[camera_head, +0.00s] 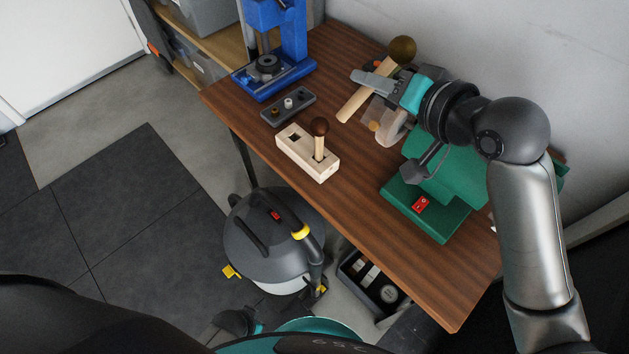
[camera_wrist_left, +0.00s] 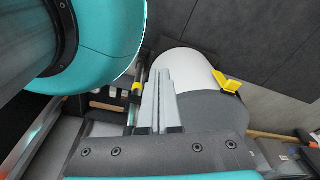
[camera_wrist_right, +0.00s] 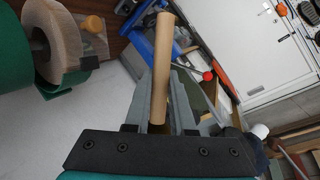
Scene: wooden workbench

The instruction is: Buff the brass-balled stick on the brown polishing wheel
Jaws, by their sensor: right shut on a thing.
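My right gripper (camera_head: 371,79) is shut on a pale wooden stick (camera_head: 357,104) with a dull brass ball (camera_head: 403,49) at its upper end. The stick is tilted, held above the back of the bench. In the right wrist view the stick (camera_wrist_right: 160,75) runs between the fingers; its ball does not show there. The tan-brown polishing wheel (camera_head: 393,132) sits on a green machine, just below the gripper and apart from the stick. The wheel (camera_wrist_right: 63,35) also shows in the right wrist view. My left gripper (camera_wrist_left: 157,98) is shut and empty, low beside the bench.
A wooden block (camera_head: 291,148) holds another stick with a dark brown ball (camera_head: 319,126). A grey tray (camera_head: 289,107) and a blue press (camera_head: 283,45) stand at the left. The machine's base has a red switch (camera_head: 421,204). The bench's front is clear. A vacuum (camera_head: 262,240) stands on the floor.

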